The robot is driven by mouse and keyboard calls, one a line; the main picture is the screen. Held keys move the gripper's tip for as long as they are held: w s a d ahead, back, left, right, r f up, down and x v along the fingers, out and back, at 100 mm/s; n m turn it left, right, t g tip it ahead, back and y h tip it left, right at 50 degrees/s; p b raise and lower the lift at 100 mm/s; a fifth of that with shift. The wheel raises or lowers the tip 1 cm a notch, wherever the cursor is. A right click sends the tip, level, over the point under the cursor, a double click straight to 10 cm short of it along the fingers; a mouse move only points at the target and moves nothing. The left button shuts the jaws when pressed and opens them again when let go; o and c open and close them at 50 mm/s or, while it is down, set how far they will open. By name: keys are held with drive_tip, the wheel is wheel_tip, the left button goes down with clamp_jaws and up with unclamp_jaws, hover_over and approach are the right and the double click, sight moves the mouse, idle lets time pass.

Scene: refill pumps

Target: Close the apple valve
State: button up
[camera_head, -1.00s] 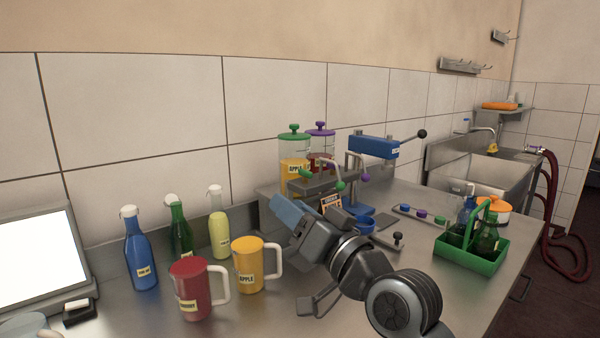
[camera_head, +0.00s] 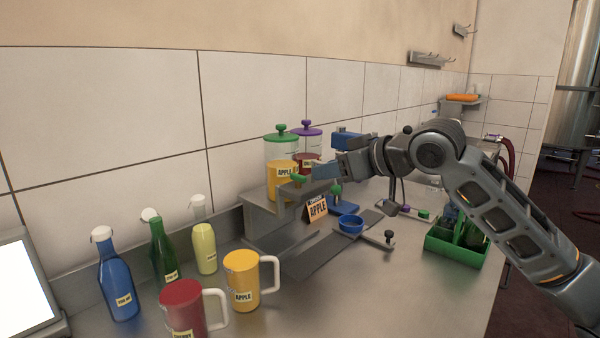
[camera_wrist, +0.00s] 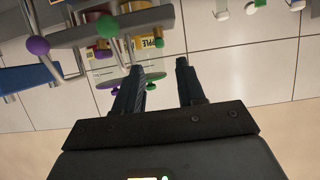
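The apple dispenser (camera_head: 283,181) is a clear container with a green lid and yellow juice, labelled APPLE, on a raised metal stand. A green ball on a thin metal lever (camera_head: 336,188), the apple valve's handle, shows below my gripper; in the wrist view the green ball (camera_wrist: 107,27) lies left of my fingers. My gripper (camera_head: 318,172) is in front of the dispensers, its fingers pointing left. The wrist view shows its fingers (camera_wrist: 160,67) apart with nothing between them. The gripper partly hides the valve area and the cherry dispenser (camera_head: 306,160).
A blue lever press (camera_head: 346,139) stands behind my gripper. Yellow (camera_head: 241,270) and red (camera_head: 184,304) mugs and several bottles stand left. A green caddy (camera_head: 452,250) stands right.

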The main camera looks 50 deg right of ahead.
sight(299, 175)
drive_tip(key=p+x, duration=0.1)
drive_tip(key=x, duration=0.6)
drive_tip(key=shift+w+f, duration=0.1)
drive_tip(key=shift+w, duration=0.15)
drive_tip(key=shift+c, duration=0.2)
clamp_jaws()
